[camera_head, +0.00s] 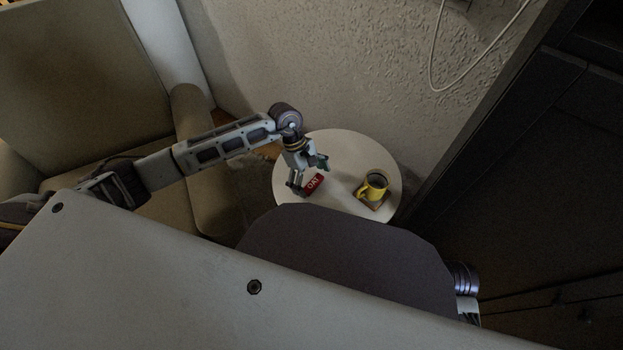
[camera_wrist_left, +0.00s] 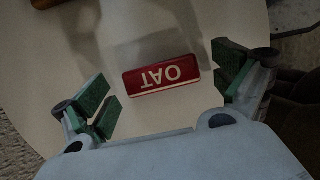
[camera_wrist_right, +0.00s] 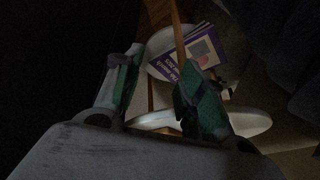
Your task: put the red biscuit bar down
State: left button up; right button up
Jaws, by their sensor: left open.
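The red biscuit bar (camera_head: 314,184), marked OAT, lies flat on a small round white table (camera_head: 340,143). In the left wrist view the bar (camera_wrist_left: 161,75) lies between the spread green-padded fingers of my left gripper (camera_wrist_left: 165,92), with clear gaps at both ends. My left gripper (camera_head: 309,175) is open over the bar in the head view. My right gripper (camera_wrist_right: 160,88) shows in its own wrist view, fingers apart and nothing visible between the pads; the head view hides it.
A yellow mug (camera_head: 374,185) stands on a brown coaster (camera_head: 369,203) at the table's right side. An armchair (camera_head: 75,85) is at left, a textured wall behind. A purple-and-white booklet (camera_wrist_right: 190,62) shows beyond my right gripper.

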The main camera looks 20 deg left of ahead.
pick_arm(q)
jog(key=p+v, duration=0.3)
jog(key=v, duration=0.9)
pick_arm(e)
jog(key=shift+s+d+r+g+h, duration=0.15)
jog(key=shift+d+r+g+h, duration=0.2)
jog(key=shift+r, duration=0.45)
jog(key=shift+s+d+r+g+h, duration=0.15)
jog(key=shift+d+r, duration=0.3)
jog(key=shift+r, duration=0.3)
jog(key=shift+w, duration=0.1)
